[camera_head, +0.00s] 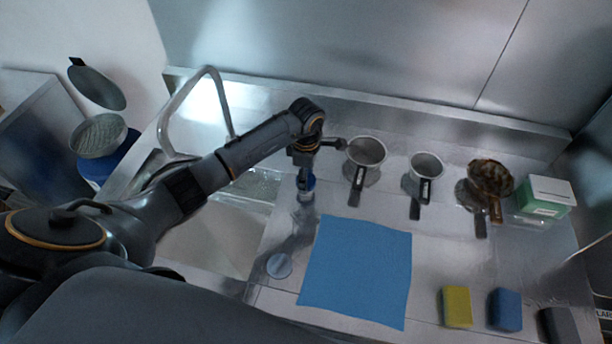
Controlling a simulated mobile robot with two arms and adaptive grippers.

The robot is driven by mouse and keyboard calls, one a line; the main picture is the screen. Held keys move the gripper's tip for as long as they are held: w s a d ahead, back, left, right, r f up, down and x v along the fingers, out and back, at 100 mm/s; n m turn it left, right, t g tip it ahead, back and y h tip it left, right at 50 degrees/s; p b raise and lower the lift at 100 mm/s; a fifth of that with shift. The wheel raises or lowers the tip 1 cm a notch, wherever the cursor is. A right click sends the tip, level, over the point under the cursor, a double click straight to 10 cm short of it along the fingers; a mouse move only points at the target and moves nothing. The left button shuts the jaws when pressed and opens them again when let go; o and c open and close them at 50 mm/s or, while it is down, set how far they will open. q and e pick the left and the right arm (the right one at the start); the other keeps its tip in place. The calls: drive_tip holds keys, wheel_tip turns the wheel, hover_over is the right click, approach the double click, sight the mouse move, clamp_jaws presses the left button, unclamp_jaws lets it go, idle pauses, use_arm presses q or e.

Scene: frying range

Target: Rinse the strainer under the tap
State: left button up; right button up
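A brown, dirty-looking strainer (490,177) lies on the steel counter at the right, its handle towards the front. Two cleaner grey round vessels with handles, perhaps strainers, lie left of it: one in the middle (426,165) and one further left (366,151). The curved tap (188,100) rises behind the sink (205,240) at the left, partly behind my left arm. My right gripper is out of view.
A blue cloth (357,270) covers the counter's middle. A green-and-white box (545,197) stands at the right. A round disc (279,265) lies left of the cloth.

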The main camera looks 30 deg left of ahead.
use_arm(q)
drive_tip(key=shift+a+f+n+b, duration=0.15)
drive_tip(key=shift+n+b, duration=0.55)
drive_tip(key=shift+b, duration=0.5)
drive_tip(key=shift+n+b, duration=0.65)
drive_tip(key=shift+n, duration=0.05)
drive_tip(key=n+b, duration=0.1)
drive_tip(key=n, duration=0.2)
drive_tip(key=shift+b, duration=0.4)
drive_tip(key=shift+n+b, duration=0.55)
drive_tip(key=shift+n, duration=0.65)
drive_tip(key=shift+r, duration=0.2)
drive_tip(key=o, duration=1.1)
